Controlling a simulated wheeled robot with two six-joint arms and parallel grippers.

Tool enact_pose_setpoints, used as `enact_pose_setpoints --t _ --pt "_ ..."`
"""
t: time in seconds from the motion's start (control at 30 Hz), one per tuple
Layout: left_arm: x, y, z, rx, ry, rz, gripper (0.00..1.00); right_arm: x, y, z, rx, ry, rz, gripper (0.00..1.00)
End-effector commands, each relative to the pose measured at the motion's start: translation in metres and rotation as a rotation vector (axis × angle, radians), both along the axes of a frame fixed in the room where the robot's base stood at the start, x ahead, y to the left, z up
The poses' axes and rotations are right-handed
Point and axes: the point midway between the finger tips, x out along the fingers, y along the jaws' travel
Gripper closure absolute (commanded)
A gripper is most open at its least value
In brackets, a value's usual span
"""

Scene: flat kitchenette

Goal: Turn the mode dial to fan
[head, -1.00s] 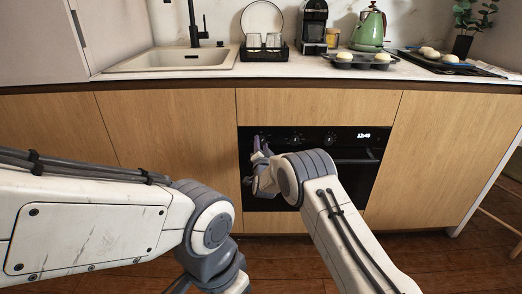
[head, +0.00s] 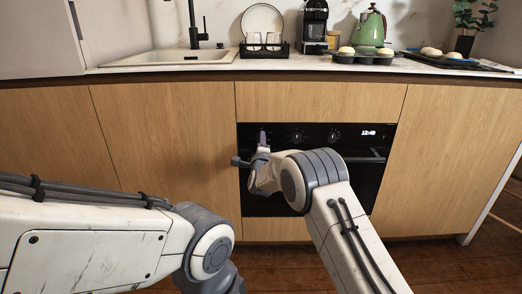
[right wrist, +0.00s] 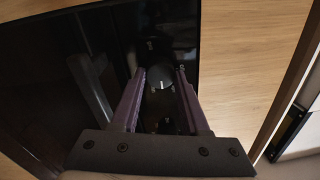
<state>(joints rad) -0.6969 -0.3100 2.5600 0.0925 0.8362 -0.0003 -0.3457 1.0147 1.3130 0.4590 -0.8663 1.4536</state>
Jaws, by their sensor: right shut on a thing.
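The black oven (head: 380,185) is built into the wooden cabinet front, with a row of dials and a lit clock (head: 368,133) on its top panel. My right gripper (head: 263,136) is at the left end of that panel. In the right wrist view the left dial (right wrist: 160,78) sits between its two purple fingers, and the gripper is shut on it. In the head view the gripper hides this dial. The middle dial (head: 297,136) and the right dial (head: 334,136) show clear of it. Dial markings are too small to read. My left gripper is out of view.
The oven handle (head: 368,159) runs below the panel, partly behind my right arm.

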Motion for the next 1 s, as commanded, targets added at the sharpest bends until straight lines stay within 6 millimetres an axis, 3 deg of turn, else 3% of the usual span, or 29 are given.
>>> enact_pose_setpoints --t 0.1,0.5,1.0 --pt "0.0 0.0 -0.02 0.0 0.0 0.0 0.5 0.0 0.0 -0.005 0.109 -0.003 -0.001 1.0" --pt "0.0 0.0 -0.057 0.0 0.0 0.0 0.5 0.0 0.0 -0.004 0.411 -0.001 -0.001 1.0" --pt "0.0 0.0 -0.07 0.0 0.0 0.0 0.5 0.0 0.001 -0.001 0.538 0.001 -0.002 1.0"
